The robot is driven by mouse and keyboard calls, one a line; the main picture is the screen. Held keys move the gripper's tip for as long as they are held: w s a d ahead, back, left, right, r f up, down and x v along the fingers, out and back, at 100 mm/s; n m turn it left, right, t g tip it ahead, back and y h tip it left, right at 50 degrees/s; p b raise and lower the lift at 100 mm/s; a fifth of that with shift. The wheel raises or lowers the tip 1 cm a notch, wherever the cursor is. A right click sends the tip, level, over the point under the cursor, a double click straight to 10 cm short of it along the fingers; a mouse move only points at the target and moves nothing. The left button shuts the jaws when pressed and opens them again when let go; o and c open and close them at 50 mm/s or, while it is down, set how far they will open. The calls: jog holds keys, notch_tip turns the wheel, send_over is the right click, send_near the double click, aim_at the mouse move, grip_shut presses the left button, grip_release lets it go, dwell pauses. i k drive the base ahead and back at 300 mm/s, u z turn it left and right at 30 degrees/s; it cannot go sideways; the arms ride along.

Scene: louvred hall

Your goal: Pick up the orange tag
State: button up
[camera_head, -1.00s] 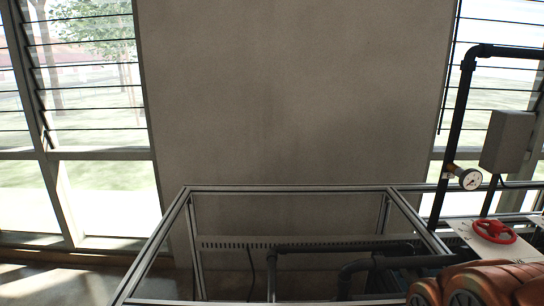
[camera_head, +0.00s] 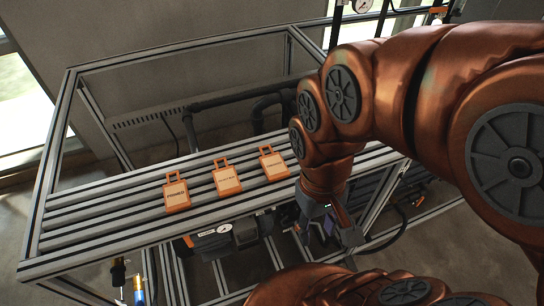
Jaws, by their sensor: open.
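Three orange tags with pale label faces and loop handles lie flat in a row on the slatted metal shelf. The left tag (camera_head: 176,194) is nearest the frame's left side, the middle tag (camera_head: 226,178) is beside it, and the right tag (camera_head: 273,163) is closest to my arm. The label words are too small to read surely. My gripper (camera_head: 332,236) is open, pointing down to the right of and below the tags in the picture, past the shelf's front edge. It is apart from all three tags. My arm hides part of the shelf's right end.
The slatted shelf (camera_head: 110,207) sits in a metal frame (camera_head: 62,130) with upright posts and a top rail. Dark pipes (camera_head: 215,100) run behind it. The shelf's left part is bare.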

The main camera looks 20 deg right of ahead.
aim_at(273, 165)
jog(key=z, duration=2.65)
jog(key=k, duration=2.25)
jog(key=u, duration=1.6)
jog(key=i, duration=0.5)
jog(key=u, duration=0.05)
